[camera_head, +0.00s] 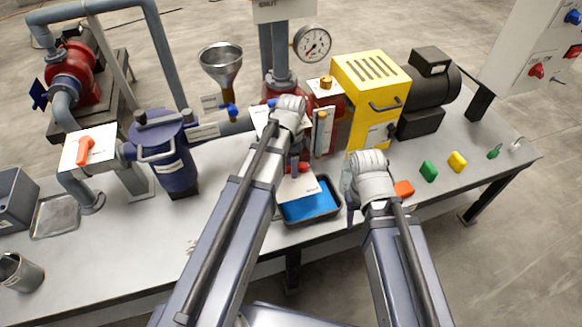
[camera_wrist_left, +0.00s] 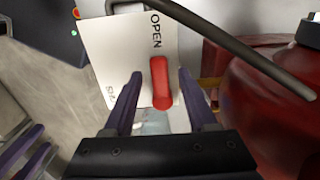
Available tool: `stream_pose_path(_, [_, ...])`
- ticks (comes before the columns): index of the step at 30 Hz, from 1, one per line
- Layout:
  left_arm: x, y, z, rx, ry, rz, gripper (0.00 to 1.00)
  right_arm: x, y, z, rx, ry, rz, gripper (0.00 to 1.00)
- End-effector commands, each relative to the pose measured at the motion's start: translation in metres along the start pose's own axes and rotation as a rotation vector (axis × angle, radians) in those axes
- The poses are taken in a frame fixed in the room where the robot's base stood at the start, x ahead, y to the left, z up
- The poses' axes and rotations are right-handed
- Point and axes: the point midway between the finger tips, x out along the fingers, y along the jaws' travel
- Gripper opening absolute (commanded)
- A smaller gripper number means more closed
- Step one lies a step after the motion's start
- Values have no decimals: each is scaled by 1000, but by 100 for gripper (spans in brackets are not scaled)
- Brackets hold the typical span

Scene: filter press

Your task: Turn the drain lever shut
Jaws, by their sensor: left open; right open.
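The red drain lever (camera_wrist_left: 161,84) is on a white plate (camera_wrist_left: 120,50) marked OPEN and SHUT in the left wrist view. It lies in line with the word OPEN; the SHUT mark is to its left. My left gripper (camera_wrist_left: 160,88) is open, with one finger on each side of the lever and gaps visible. In the head view my left gripper (camera_head: 296,162) is over the white plate (camera_head: 298,187), and largely hides the lever. My right gripper (camera_head: 350,200) is open and empty, just right of the blue tray.
A tray with blue liquid (camera_head: 336,210) stands below the plate. A yellow housing (camera_head: 372,85) and red pump parts stand behind. Orange, green (camera_head: 429,171) and yellow tags lie to the right. A blue strainer (camera_head: 165,155) and orange lever (camera_head: 84,149) are left.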

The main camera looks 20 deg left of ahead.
Motion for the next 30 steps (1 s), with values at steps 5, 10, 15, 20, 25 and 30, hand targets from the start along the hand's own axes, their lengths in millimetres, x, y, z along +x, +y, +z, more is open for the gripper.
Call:
stream_pose_path(5, [-1,0,0,0,0,0,52,-1,0,0,0,0,0,50])
stream_pose_path(10, [-1,0,0,0,0,0,33,-1,0,0,0,0,0,50])
stream_pose_path(15, [-1,0,0,0,0,0,14,-1,0,0,0,0,0,50])
stream_pose_path(20, [-1,0,0,0,0,0,0,-1,0,0,0,0,0,50])
stream_pose_path(25, [-1,0,0,0,0,0,0,-1,0,0,0,0,0,50])
stream_pose_path(30, [-1,0,0,-4,0,0,0,-1,0,0,0,0,0,50])
